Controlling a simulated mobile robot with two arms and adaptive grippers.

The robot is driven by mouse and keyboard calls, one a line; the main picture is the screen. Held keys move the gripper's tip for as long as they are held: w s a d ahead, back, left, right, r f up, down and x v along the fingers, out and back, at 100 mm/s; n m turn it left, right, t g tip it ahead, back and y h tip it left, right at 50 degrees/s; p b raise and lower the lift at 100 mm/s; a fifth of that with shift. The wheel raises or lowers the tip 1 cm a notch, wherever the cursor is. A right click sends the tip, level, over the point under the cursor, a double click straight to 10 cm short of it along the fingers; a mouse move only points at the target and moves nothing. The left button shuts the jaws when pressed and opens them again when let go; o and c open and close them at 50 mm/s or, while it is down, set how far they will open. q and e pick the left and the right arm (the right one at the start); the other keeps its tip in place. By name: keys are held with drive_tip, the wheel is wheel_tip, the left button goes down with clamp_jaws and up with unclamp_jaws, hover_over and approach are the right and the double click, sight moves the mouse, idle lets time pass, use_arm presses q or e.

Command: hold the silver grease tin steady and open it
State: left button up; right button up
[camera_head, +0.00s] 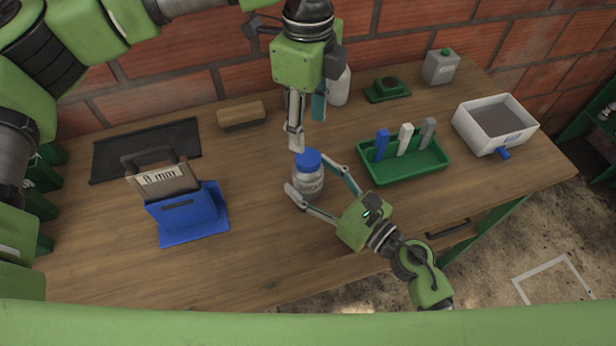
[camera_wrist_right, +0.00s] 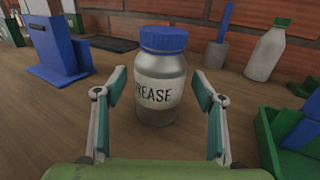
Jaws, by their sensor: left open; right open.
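The silver grease tin (camera_head: 309,184), a jar with a blue lid (camera_head: 308,160), stands upright on the workbench. In the right wrist view the tin (camera_wrist_right: 160,90) shows a white label reading GREASE, with its blue lid (camera_wrist_right: 163,39) on top. My right gripper (camera_head: 313,181) is open, its fingers on either side of the tin; in the wrist view gaps show between the fingers and the tin.
A green tray (camera_head: 405,172) with colored pieces stands right of the tin. A blue holder (camera_head: 190,215) with an 8 mm block stands left. A white bottle (camera_head: 339,88), a wooden block (camera_head: 240,113) and a white box (camera_head: 494,125) sit farther out. Bare wood lies in front.

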sight(308, 157)
drive_tip(key=shift+w+a, duration=0.45)
drive_tip(key=shift+a, duration=0.05)
clamp_jaws()
use_arm(q)
drive_tip(key=m, duration=1.5)
drive_tip(key=shift+m, duration=0.4)
drive_tip(key=m, duration=0.6)
drive_tip(key=shift+m, duration=0.3)
drive_tip(key=shift+f, duration=4)
